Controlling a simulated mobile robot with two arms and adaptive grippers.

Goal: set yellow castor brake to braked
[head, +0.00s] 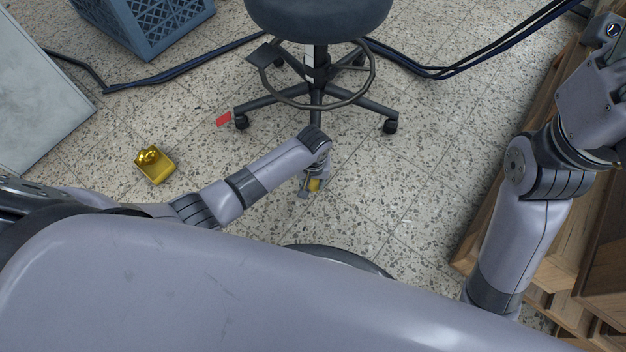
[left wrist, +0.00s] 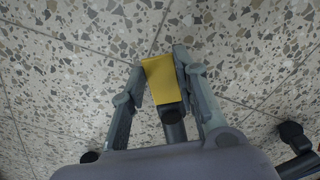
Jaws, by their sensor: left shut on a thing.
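My left gripper (head: 312,192) reaches down to the floor in front of the stool's near leg. A dark cylindrical part (left wrist: 174,122) runs from the tab toward the camera. The tilt of the tab is hard to judge. My right arm is at the right edge; its fingers are out of view.
The stool (head: 318,65) has a foot ring and other castors, one beside a red tab (head: 223,118). A gold-yellow block (head: 155,165) lies on the floor at left. Dark cables (head: 435,72) run behind. A blue crate (head: 145,35) and wooden boxes (head: 490,235) stand at the sides.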

